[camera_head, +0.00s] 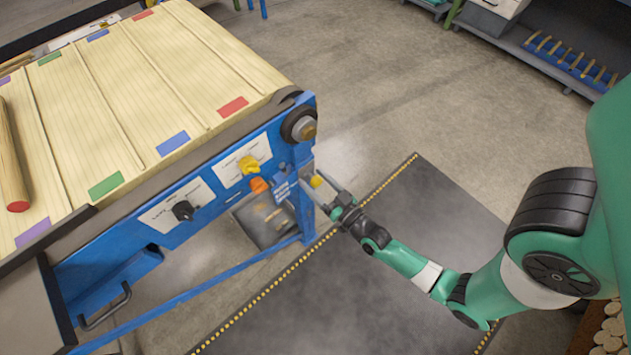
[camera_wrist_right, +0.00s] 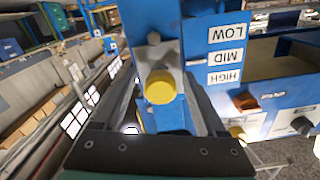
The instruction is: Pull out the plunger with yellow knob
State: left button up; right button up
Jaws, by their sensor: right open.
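The plunger's yellow knob (camera_head: 317,181) sticks out from the end of the blue machine frame in the head view. In the right wrist view the round yellow knob (camera_wrist_right: 160,87) faces the camera on a metal bracket, below a small grey round part. My right gripper (camera_head: 321,189) is open at the knob, with its fingers reaching toward the machine on either side of it. In the wrist view the fingers flank the knob with visible gaps. The plunger's shaft is hidden behind the knob. My left gripper is out of view.
LOW, MID and HIGH labels (camera_wrist_right: 226,56) sit beside the plunger. The blue front panel carries a yellow rotary knob (camera_head: 249,165), an orange part (camera_head: 259,185) and a black knob (camera_head: 183,210). A slatted wooden bed (camera_head: 120,90) lies above. The dark floor mat (camera_head: 330,290) is clear.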

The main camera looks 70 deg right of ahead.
grip_shut()
dwell(0.3)
dwell(1.1)
